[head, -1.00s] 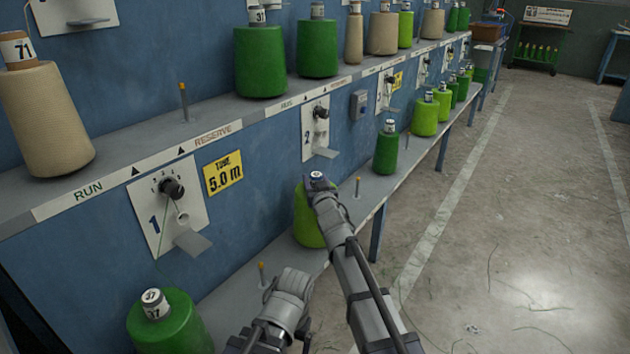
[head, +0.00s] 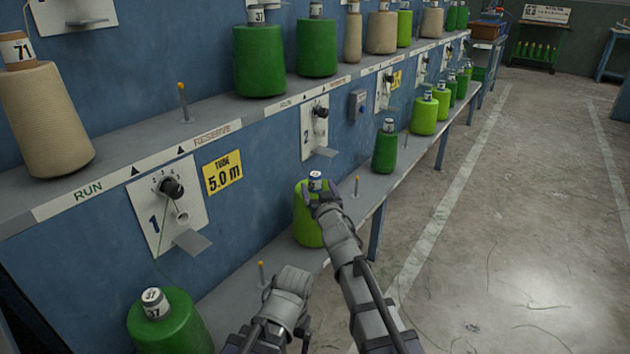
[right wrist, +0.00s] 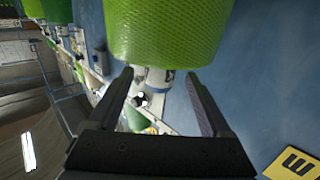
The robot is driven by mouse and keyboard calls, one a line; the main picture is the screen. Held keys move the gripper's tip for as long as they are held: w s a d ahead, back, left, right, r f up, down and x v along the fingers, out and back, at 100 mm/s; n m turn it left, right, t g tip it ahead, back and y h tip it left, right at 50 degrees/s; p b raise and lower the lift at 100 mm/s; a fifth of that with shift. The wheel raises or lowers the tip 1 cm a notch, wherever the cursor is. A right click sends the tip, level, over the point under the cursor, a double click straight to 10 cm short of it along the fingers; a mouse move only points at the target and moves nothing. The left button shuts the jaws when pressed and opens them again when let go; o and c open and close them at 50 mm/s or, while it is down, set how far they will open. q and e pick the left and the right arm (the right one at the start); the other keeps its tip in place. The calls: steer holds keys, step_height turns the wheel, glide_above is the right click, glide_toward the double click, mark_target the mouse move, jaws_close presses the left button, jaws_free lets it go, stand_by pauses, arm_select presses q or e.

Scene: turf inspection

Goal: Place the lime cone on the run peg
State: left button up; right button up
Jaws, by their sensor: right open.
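The lime cone (head: 306,222) stands upright on the lower shelf, its white tube (head: 315,181) on top. My right gripper (head: 318,196) is at the cone's top. In the right wrist view my right gripper (right wrist: 161,92) is open, and the cone's tube (right wrist: 155,80) shows between the fingers; the lime body (right wrist: 163,32) lies beyond. My left gripper (head: 290,284) is low beside the shelf; its fingers are not clear. A bare peg (head: 184,103) stands on the upper shelf behind the RESERVE label. A beige cone (head: 45,118) stands by the RUN label (head: 88,190).
Bare pegs stand on the lower shelf, one (head: 261,273) nearer and one (head: 356,186) beyond the lime cone. A dark green cone (head: 168,322) is at front left, another (head: 386,148) further along. Metal plates (head: 190,241) jut from the blue panel. The floor (head: 480,250) is open.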

steer(key=v, duration=0.6)
steer(key=shift+s, duration=0.15)
